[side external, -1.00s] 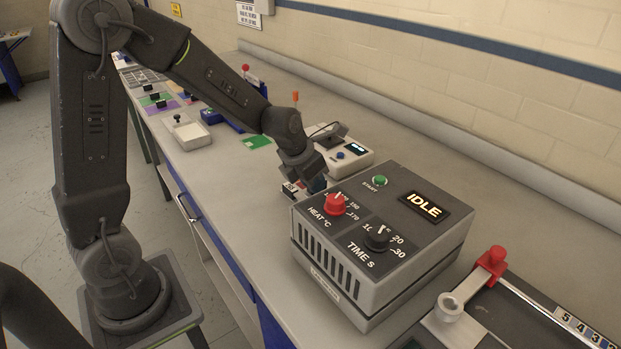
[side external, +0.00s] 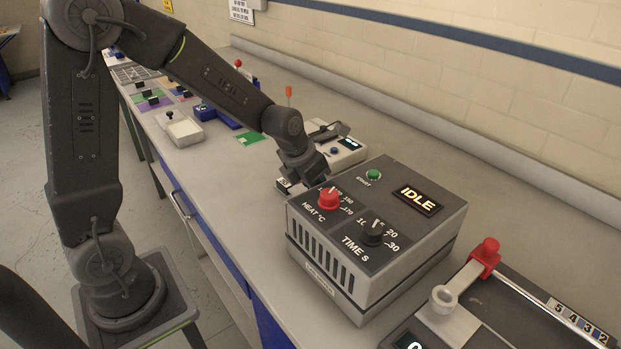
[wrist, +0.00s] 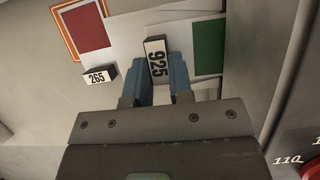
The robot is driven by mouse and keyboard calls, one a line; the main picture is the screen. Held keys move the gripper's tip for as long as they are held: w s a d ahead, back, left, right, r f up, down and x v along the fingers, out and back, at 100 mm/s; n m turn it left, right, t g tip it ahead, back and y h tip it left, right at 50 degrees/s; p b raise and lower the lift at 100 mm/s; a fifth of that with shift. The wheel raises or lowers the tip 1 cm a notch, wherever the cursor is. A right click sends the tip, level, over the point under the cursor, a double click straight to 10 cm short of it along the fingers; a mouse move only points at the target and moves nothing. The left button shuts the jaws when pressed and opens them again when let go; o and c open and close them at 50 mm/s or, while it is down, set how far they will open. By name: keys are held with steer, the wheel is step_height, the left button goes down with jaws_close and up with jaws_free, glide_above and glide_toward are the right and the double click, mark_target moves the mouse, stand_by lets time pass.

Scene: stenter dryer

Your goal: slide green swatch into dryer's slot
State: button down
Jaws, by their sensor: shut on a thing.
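The green swatch (wrist: 208,47) lies on a white card in the wrist view, right of my gripper (wrist: 164,66). My gripper's blue fingers are shut on a black-and-white tag block marked 925 (wrist: 157,60), which appears to be the card's handle. The dryer (side external: 330,258) shows IDLE in the side view, with a red HEAT knob and a black TIME knob. My gripper (side external: 303,174) is low at the dryer's far left side, its fingertips hidden there. The dryer's edge also shows at the wrist view's right (wrist: 290,75). The slot cannot be made out.
A red swatch (wrist: 80,25) with an orange border and a 265 block (wrist: 100,76) lie left of my gripper. A grey meter (side external: 343,153) stands behind the gripper. A flat green piece (side external: 250,138) lies farther back. A ruler device (side external: 500,290) is right of the dryer.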

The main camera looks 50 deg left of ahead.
steer(key=shift+d, duration=0.25)
steer(key=c, duration=0.9)
jaws_free()
steer(key=shift+c, duration=0.2)
steer(key=shift+r, duration=0.1)
steer(key=v, duration=1.3)
steer(key=s+d+m, duration=0.1)
steer(key=s+m, duration=0.4)
steer(key=m, duration=0.7)
steer(key=s+d+m, duration=0.1)
steer(key=s+m, duration=0.4)
steer(key=m, duration=0.7)
steer(key=s+d+r+m+t, duration=0.1)
steer(key=s+m, duration=0.4)
steer(key=m, duration=0.7)
steer(key=shift+s+d, duration=0.15)
steer(key=shift+d, duration=0.2)
steer(key=shift+r, duration=0.1)
